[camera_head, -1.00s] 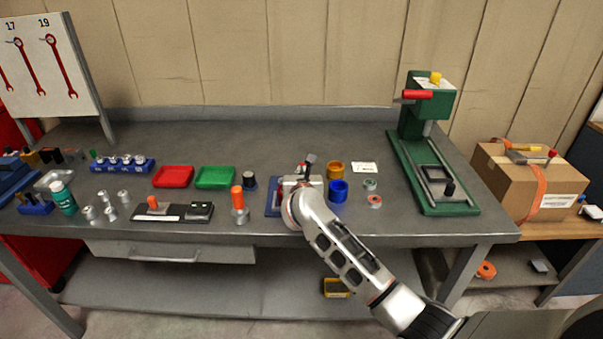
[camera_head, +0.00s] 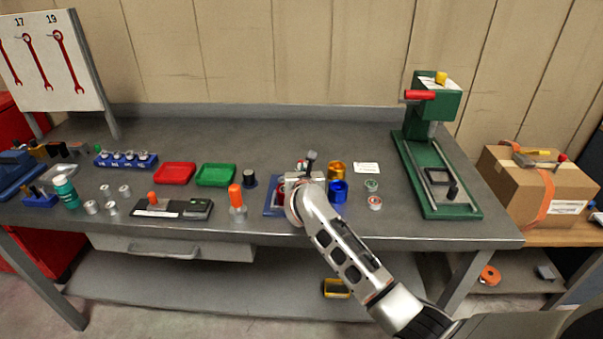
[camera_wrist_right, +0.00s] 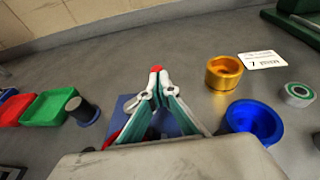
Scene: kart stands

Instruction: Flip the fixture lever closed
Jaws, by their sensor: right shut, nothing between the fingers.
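The fixture's blue base (camera_head: 270,207) sits near the bench's front edge, mostly hidden behind my right wrist. It also shows behind the fingers in the right wrist view (camera_wrist_right: 124,102). My right gripper (camera_wrist_right: 157,78) is shut and empty, its fingertips close together over the blue base. A small red tip (camera_wrist_right: 156,69) shows right at the fingertips; it looks like part of the lever, but contact cannot be told. In the head view my wrist hides most of the fixture, so the lever's angle cannot be read. My left gripper is not in view.
A gold ring (camera_head: 337,170) and a blue cup (camera_head: 338,191) stand close to the right. A dark knob (camera_head: 249,178) and an orange-handled piece (camera_head: 237,200) stand to the left, beyond them green (camera_head: 215,175) and red (camera_head: 174,174) trays. The bench's back is clear.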

